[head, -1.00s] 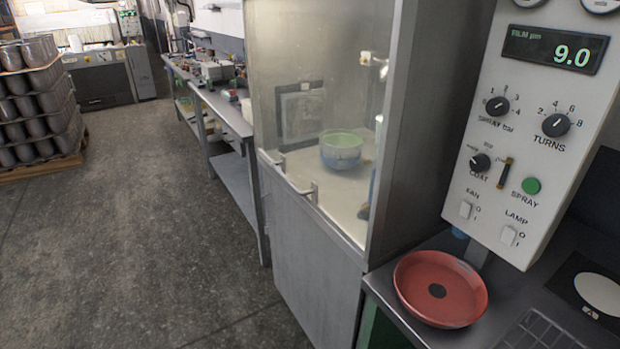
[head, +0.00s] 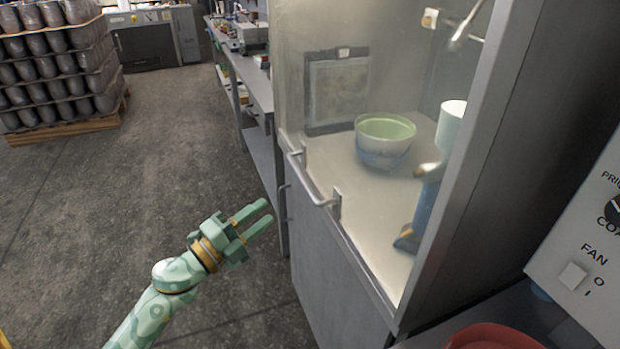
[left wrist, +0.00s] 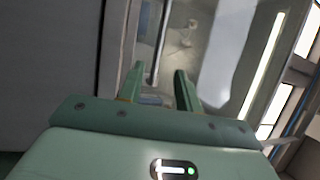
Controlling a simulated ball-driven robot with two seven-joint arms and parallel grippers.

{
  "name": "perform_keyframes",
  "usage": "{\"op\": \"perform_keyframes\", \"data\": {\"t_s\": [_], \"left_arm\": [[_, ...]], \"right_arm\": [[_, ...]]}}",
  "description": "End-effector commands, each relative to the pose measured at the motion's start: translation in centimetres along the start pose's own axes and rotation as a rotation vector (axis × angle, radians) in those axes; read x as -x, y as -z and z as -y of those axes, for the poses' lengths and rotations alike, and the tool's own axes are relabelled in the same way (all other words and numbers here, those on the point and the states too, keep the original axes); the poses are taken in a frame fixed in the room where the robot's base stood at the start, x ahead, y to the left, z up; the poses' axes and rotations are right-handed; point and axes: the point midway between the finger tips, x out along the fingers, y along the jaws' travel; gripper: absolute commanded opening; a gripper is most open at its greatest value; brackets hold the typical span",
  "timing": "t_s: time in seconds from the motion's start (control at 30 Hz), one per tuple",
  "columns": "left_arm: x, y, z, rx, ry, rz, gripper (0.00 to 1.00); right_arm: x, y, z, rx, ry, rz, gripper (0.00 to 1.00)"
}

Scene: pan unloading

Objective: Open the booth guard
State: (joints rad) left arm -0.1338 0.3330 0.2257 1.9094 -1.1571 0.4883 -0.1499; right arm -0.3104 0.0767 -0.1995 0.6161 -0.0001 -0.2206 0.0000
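The booth guard (head: 310,85) is a clear pane across the front of the grey spray booth, and it is down over the opening. A metal bar handle (head: 313,186) sits along its lower edge. Through the pane I see a bowl (head: 384,139), pale green inside and bluish below. My left gripper (head: 262,213) is in front of the booth, left of the handle and apart from it in the head view. Its two green fingers are spread with nothing between them, and the left wrist view also shows them apart (left wrist: 158,88). My right gripper is not in view.
A control panel (head: 590,235) stands right of the booth, with a red dish (head: 493,337) below it. A workbench (head: 256,92) runs behind on the left. Stacked pots (head: 58,66) stand on a pallet at far left. The floor between is clear.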

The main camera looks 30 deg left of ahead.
Motion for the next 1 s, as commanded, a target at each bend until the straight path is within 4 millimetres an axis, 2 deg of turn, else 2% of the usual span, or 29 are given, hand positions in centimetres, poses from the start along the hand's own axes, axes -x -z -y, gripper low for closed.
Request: {"op": "perform_keyframes", "data": {"t_s": [0.1, 0.3, 0.5, 0.7, 0.97, 1.0], "left_arm": [[-3.2, -0.1, 0.2, -0.002, 0.004, -0.001, 0.34], [-8.3, -0.1, 0.1, 0.000, 0.002, 0.001, 0.34], [-11.8, -0.1, -0.1, 0.003, 0.000, 0.002, 0.34], [-13.2, -0.1, -0.1, 0.003, -0.002, 0.003, 0.34], [-13.3, -0.1, -0.1, 0.003, -0.001, 0.003, 0.34], [-13.3, -0.1, -0.1, 0.003, -0.001, 0.003, 0.23]], "right_arm": [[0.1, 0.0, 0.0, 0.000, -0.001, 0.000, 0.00], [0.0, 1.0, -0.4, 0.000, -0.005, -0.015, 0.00], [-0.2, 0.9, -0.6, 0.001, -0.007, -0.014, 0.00], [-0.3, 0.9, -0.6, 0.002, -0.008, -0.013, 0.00], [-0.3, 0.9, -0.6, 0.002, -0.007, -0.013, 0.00], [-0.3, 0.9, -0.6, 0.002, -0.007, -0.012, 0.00]]}}
